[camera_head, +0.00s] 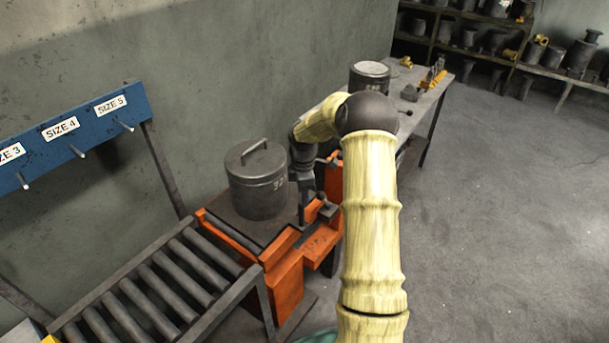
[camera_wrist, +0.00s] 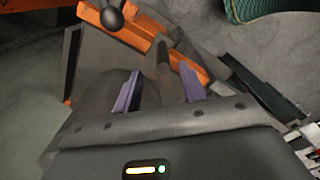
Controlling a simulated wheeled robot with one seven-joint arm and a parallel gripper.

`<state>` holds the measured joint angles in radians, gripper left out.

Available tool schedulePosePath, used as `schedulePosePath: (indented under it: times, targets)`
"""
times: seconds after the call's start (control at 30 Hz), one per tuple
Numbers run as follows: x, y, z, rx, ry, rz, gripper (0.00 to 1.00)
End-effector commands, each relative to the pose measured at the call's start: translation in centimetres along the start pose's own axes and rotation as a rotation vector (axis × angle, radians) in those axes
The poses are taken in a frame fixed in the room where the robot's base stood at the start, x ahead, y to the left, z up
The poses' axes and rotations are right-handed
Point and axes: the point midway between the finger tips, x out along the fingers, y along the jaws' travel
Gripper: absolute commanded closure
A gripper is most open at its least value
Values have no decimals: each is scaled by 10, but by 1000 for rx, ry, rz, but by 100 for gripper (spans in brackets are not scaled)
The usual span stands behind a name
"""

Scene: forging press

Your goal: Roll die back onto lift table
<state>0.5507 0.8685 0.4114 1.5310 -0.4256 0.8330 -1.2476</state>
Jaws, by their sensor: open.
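The die (camera_head: 257,182) is a dark grey cylinder with a bar handle on its lid and partly hidden markings on its side. It stands upright on the dark top of the orange lift table (camera_head: 290,287), beside the roller conveyor. My gripper points down just right of the die, at the lift table's edge; its fingers are hard to make out in the head view. In the wrist view my gripper (camera_wrist: 161,88) is open, with two purple-grey fingertips apart. A dark rod shows between and beyond them; I cannot tell whether they touch it. A black knob (camera_wrist: 112,18) is near the orange bar.
The roller conveyor (camera_head: 158,290) adjoins the lift table at lower left. A blue size board (camera_head: 75,135) with pegs stands along the wall. A workbench (camera_head: 428,105) behind holds another cylinder (camera_head: 369,75) and tools. Shelves line the back. Floor at right is clear.

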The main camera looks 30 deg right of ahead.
Motion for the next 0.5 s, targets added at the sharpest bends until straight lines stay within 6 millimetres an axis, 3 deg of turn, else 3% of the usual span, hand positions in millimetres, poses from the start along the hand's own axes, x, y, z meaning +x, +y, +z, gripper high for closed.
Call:
schedulePosePath:
  times: [0.3,0.5]
  targets:
    - [-62,0,2,3,0,5,58]
    - [-82,-1,3,4,0,1,58]
